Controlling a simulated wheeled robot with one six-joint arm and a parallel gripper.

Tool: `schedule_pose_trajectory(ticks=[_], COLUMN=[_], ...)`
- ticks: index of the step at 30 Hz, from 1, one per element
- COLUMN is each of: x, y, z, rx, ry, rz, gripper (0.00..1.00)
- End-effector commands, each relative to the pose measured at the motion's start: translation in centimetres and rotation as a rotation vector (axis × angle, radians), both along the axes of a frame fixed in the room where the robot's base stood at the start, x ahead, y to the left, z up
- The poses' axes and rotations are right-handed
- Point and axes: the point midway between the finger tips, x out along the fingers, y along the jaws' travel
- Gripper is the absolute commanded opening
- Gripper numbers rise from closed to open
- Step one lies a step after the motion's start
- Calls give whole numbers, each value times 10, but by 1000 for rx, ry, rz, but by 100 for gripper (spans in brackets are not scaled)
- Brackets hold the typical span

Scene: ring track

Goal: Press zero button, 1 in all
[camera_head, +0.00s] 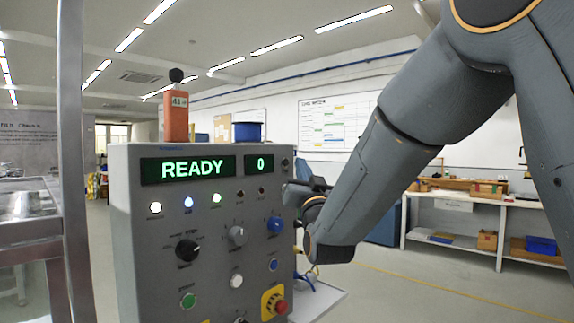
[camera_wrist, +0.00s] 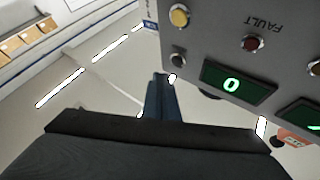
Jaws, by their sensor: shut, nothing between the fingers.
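A grey control box (camera_head: 210,225) stands left of my arm in the head view, its panel showing READY (camera_head: 188,169) and a counter (camera_head: 261,162) reading 0. The panel carries lamps, knobs and several coloured buttons, including green (camera_head: 188,301), white (camera_head: 236,281) and blue (camera_head: 273,264). Their labels are too small to read, so I cannot tell which is the zero button. My gripper (camera_head: 300,190) is at the panel's right edge, mostly hidden by my wrist. In the wrist view my shut, empty gripper (camera_wrist: 163,80) is beside the upside-down panel (camera_wrist: 222,45), near the counter (camera_wrist: 237,83).
A red-and-yellow emergency stop (camera_head: 276,303) sits low on the panel. An orange device (camera_head: 175,115) and a blue spool (camera_head: 249,131) stand on the box. A metal frame (camera_head: 72,180) is at left. A workbench (camera_head: 480,200) stands behind at right, with open floor before it.

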Motion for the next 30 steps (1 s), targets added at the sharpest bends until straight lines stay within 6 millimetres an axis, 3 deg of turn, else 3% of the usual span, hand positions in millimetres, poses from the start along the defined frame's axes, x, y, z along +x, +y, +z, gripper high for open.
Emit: schedule_pose_trajectory(ticks=[12,30], x=[-21,-22], y=[-28,-29], z=[0,0], rx=[0,0], ry=[0,0], rz=[-1,-1], gripper=[0,0])
